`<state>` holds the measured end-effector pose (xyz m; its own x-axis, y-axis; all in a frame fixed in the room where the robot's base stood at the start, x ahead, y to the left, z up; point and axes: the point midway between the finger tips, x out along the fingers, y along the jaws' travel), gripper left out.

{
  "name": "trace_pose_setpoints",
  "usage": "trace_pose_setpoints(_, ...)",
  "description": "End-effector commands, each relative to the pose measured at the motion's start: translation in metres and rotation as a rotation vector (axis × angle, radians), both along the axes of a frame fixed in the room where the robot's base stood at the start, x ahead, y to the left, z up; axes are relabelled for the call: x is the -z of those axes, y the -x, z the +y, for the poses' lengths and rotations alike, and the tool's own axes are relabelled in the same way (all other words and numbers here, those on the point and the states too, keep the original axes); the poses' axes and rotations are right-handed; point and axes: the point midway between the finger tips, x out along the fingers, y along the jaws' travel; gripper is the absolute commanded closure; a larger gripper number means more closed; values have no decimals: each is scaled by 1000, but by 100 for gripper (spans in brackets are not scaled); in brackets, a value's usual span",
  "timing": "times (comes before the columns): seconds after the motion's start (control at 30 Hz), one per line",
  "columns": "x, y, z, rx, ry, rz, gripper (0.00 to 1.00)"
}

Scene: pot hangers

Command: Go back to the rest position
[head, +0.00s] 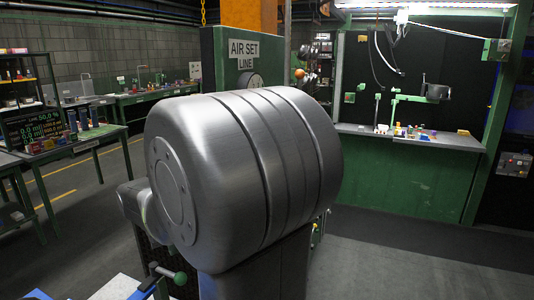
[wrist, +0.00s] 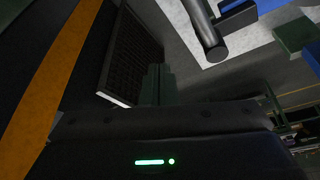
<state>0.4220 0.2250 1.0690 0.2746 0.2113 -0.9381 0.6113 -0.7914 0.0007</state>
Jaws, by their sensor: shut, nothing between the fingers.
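The wrist view shows my gripper (wrist: 157,72), its dark fingers together and nothing between them. The dark gripper body with a green light fills the bottom of that view. The fingers point toward a dark mesh-like panel with a pale edge (wrist: 122,101); the gap between them cannot be judged. In the head view I cannot make out my gripper; a large grey rounded body blocks the middle at close range.
In the wrist view, a dark rod (wrist: 204,32) and a green block (wrist: 294,35) lie at upper right, and an orange strip (wrist: 50,75) at left. In the head view, a green-knobbed lever (head: 166,276) is at lower left. A workbench (head: 425,142) stands back right; grey floor (head: 400,255) is clear.

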Motion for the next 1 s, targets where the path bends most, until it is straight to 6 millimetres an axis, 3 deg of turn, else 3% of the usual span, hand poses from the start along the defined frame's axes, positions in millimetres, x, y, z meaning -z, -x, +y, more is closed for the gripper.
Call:
trace_pose_setpoints(0.7, 0, -12, 22, -423, -1, 1, 100)
trace_pose_setpoints(1.0, 0, -13, 27, -513, 0, 0, 100)
